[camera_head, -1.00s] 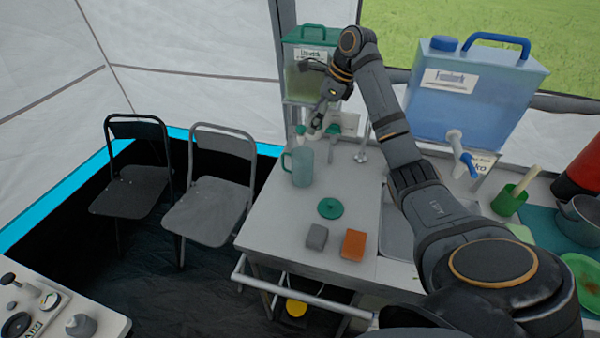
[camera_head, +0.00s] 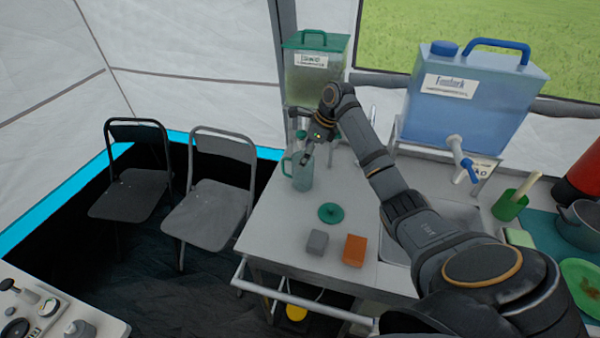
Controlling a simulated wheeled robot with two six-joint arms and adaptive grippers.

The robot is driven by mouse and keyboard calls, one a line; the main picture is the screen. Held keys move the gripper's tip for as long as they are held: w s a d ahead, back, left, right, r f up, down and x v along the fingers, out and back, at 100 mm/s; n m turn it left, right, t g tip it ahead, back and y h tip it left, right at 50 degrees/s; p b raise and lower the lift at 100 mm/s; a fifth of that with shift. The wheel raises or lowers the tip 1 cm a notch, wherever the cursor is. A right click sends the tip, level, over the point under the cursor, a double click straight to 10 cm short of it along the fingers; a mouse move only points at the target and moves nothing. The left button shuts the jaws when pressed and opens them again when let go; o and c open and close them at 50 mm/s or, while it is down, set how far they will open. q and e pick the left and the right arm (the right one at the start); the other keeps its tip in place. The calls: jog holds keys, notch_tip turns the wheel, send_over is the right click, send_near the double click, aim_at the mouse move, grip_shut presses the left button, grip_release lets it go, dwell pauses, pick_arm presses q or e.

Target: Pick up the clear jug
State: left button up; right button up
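The clear jug (camera_head: 301,179) is a see-through, pale green jug standing upright on the grey counter, with its handle on the left side. My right arm reaches in from the lower right, and my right gripper (camera_head: 307,157) is at the jug's top, over the rim. The fingers overlap the rim in the picture, so I cannot tell whether they touch it or how far apart they are. A round green lid (camera_head: 330,213) lies on the counter in front of the jug. My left gripper is not in view.
A green-topped water container (camera_head: 314,80) stands behind the jug. A grey block (camera_head: 317,242) and an orange block (camera_head: 354,250) lie near the front edge. A blue water container (camera_head: 470,100) stands at the back right. Two folding chairs (camera_head: 215,205) stand left of the counter.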

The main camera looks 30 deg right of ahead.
jog(key=shift+r, duration=0.1)
jog(key=c, duration=1.9)
jog(key=shift+r, duration=0.1)
jog(key=s+a+b, duration=0.2)
jog(key=s+a, duration=0.1)
jog(key=s, duration=0.4)
notch_tip(320, 180, up, 15)
jog(key=p, duration=0.4)
jog(key=shift+s+a+p, duration=0.15)
jog(key=shift+a+p, duration=0.05)
jog(key=shift+p, duration=0.1)
dwell(1.4)
